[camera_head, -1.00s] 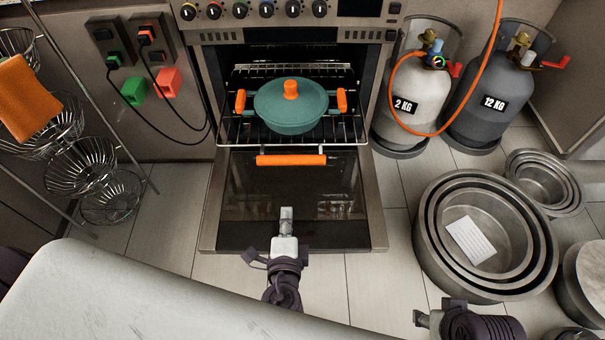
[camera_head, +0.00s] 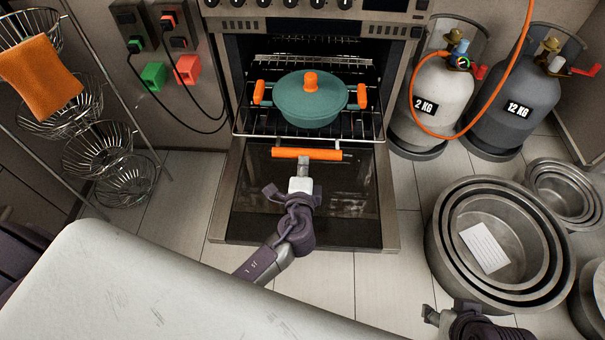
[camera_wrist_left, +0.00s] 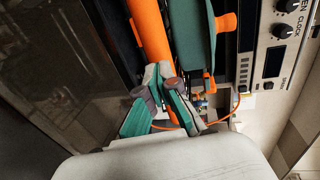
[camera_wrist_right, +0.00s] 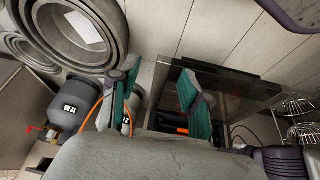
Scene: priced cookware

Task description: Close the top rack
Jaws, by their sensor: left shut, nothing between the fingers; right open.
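The top rack (camera_head: 368,128) is a dark wire rack pulled out of the oven, above the lowered glass door (camera_head: 260,205). A teal pot (camera_head: 312,108) with orange lid knob and side handles stands on it. An orange bar handle (camera_head: 306,154) lies along the front, just below the rack's edge in the picture. My left gripper (camera_head: 305,168) is shut and empty, its tips right at this handle. In the left wrist view the handle (camera_wrist_left: 150,35) is just past the fingertips; contact cannot be told. My right gripper (camera_head: 430,314) is open and empty, low at the right, away from the rack.
Two gas cylinders (camera_head: 440,95) with an orange hose stand right of the oven. Nested metal pans (camera_head: 440,245) lie on the floor at the right. A wire basket stand (camera_head: 125,185) with an orange cloth (camera_head: 40,75) is at the left. Floor beside the door is clear.

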